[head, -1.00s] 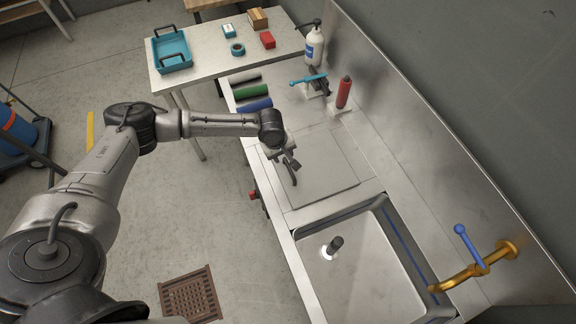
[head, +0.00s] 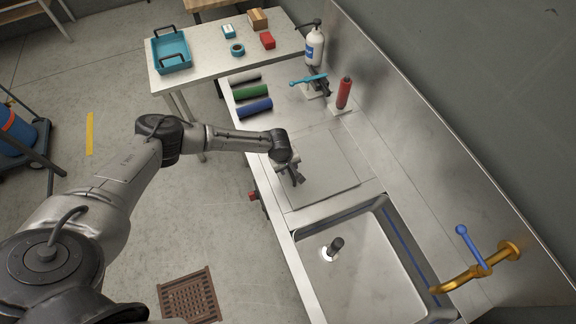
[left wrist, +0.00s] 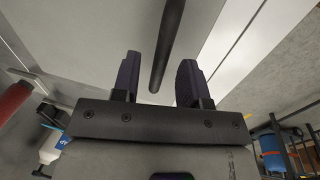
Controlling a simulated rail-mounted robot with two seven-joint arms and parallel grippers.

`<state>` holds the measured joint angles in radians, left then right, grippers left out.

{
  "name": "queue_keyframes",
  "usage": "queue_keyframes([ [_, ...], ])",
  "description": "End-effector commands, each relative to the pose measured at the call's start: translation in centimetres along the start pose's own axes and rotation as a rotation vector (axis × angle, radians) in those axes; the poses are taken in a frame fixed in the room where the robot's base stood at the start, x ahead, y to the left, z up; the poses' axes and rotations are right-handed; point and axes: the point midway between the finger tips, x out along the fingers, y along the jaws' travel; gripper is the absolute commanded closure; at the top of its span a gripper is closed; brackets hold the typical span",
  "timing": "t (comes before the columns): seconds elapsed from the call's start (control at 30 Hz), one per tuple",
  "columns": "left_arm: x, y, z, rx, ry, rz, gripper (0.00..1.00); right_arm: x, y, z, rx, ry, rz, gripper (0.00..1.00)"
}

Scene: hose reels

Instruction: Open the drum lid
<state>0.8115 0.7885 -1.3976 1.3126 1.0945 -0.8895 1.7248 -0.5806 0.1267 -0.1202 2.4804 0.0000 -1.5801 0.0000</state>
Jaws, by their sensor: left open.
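A flat, square grey panel (head: 330,172), which looks like the lid, lies closed in the steel counter beside the sink. The gripper hides part of the bar in the head view. My right gripper is not in view.
A steel sink (head: 362,262) with a brass tap (head: 478,268) is at the lower right. The wall (head: 450,100) borders the counter.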

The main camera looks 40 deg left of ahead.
Motion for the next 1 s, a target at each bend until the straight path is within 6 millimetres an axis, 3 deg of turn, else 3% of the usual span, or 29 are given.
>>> queue_keyframes([
  [0.07, -0.01, 0.02, 0.01, 0.0, 0.0, 0.0, 0.6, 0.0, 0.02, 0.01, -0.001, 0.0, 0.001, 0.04],
  [0.5, -0.03, 0.01, 0.01, 0.0, 0.0, 0.0, 1.0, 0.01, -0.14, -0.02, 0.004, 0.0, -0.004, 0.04],
  [1.0, -0.64, 0.38, 0.12, -0.001, -0.002, -0.015, 1.0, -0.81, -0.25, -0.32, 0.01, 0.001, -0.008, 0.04],
])
